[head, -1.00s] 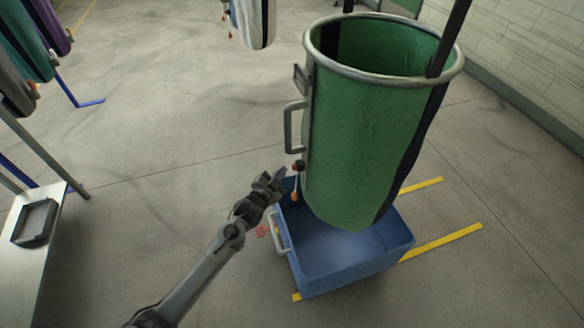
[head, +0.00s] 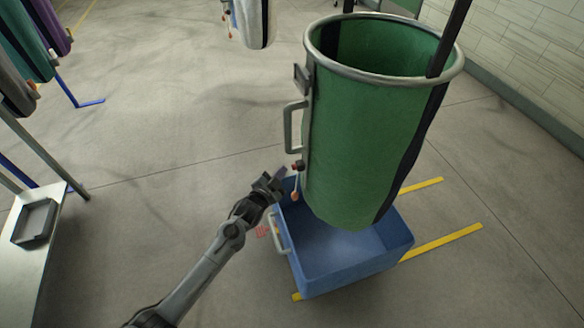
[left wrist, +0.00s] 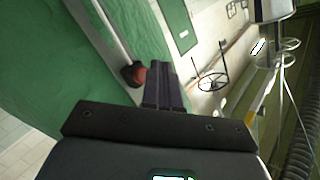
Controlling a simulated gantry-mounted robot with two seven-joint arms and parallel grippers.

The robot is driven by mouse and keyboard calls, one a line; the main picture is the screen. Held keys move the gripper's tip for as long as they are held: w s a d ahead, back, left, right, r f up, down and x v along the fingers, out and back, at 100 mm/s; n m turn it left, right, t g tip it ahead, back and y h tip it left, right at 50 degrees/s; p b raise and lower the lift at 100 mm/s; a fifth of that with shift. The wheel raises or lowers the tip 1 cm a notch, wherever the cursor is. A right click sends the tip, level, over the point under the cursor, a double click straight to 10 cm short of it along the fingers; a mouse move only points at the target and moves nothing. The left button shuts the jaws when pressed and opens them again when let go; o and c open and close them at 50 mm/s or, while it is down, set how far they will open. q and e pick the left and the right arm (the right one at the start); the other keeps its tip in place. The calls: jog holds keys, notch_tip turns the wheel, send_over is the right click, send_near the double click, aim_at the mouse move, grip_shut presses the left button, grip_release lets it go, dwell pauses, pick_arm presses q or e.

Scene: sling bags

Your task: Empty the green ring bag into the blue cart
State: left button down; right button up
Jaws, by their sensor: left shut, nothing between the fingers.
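The green ring bag (head: 365,140) hangs from black straps by its metal ring, above the blue cart (head: 350,265). Its lower end is over the cart's open top, and the part of the cart floor that shows is bare. My left gripper (head: 281,174) is shut and empty beside the bag's lower left side. In the left wrist view the red knob (left wrist: 135,74) is just left of the closed fingers (left wrist: 164,85). My right gripper is not in view.
Yellow floor lines (head: 440,243) run beside the cart. A metal bench with a dark tray (head: 35,222) stands at the left. Other bags (head: 254,22) hang at the back and left. The floor between is clear.

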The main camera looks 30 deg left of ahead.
pick_arm(q)
jog(key=shift+w, duration=0.1)
dwell(0.3)
jog(key=shift+w+d, duration=0.25)
jog(key=shift+w+d, duration=0.2)
dwell(0.8)
jog(key=shift+w+d, duration=0.2)
jog(key=shift+w, duration=0.05)
dwell(0.4)
jog(key=shift+s+a, duration=0.1)
jog(key=shift+s, duration=0.05)
jog(key=shift+s+a+p, duration=0.5)
jog(key=shift+s+p, duration=0.1)
jog(key=shift+p, duration=0.1)
